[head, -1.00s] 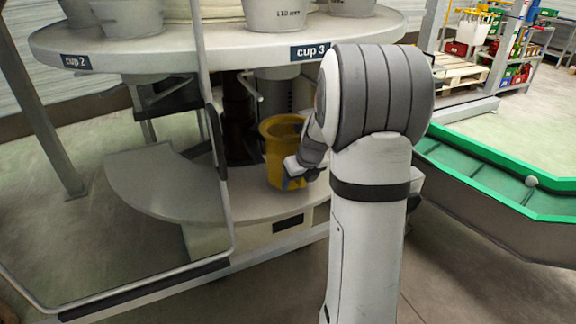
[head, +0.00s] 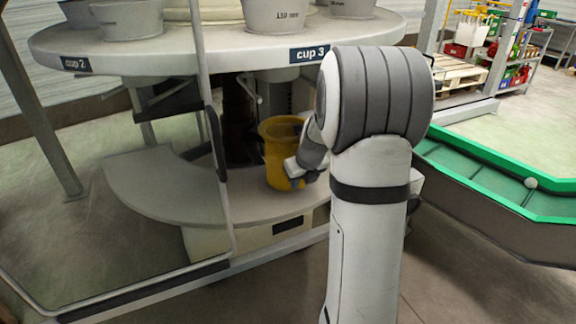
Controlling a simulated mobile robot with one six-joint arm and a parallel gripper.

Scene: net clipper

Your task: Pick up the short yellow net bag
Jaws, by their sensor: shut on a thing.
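The short yellow net bag (head: 278,145) stands upright with an open top on the grey lower shelf (head: 160,190), under the round machine table. My gripper (head: 294,170) is at the bag's lower right side and is shut on it. My arm's wrist hides the right part of the bag. The fingertips are small and partly hidden. I cannot tell whether the bag's base touches the shelf.
The round table (head: 200,50) with grey cups and labels "cup 2" and "cup 3" overhangs the bag. A metal guard frame (head: 228,205) stands in front, left of the bag. A green conveyor (head: 480,180) lies to the right. The left shelf is clear.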

